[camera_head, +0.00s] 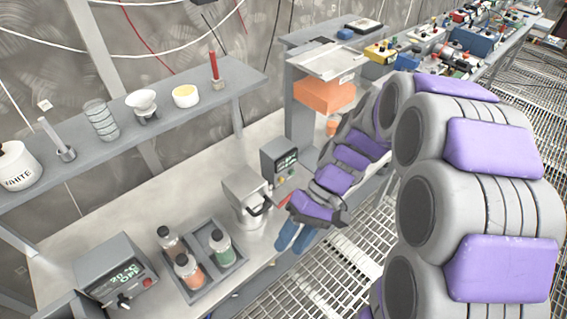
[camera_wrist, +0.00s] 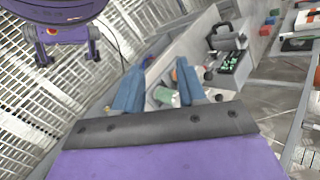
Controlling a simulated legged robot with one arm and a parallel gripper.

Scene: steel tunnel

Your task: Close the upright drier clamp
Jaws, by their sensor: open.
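The upright drier (camera_head: 243,197) appears to be the light grey metal unit standing on the bench in the head view, beside the bottle tray. A dark curved clamp handle (camera_head: 262,207) sticks out at its right front; whether the clamp is latched is too small to tell. My gripper (camera_head: 292,236) is just right of and in front of the drier, near the bench edge, with no visible contact. In the wrist view my gripper (camera_wrist: 158,80) shows two blue fingers spread apart, with nothing held. I cannot clearly pick out the drier there.
A grey tray (camera_head: 209,288) with several bottles lies left of the drier. A control box (camera_head: 118,272) stands at the left, another box (camera_head: 283,160) behind my gripper. A shelf (camera_head: 125,146) holds small items above. Grated floor (camera_head: 335,275) lies in front.

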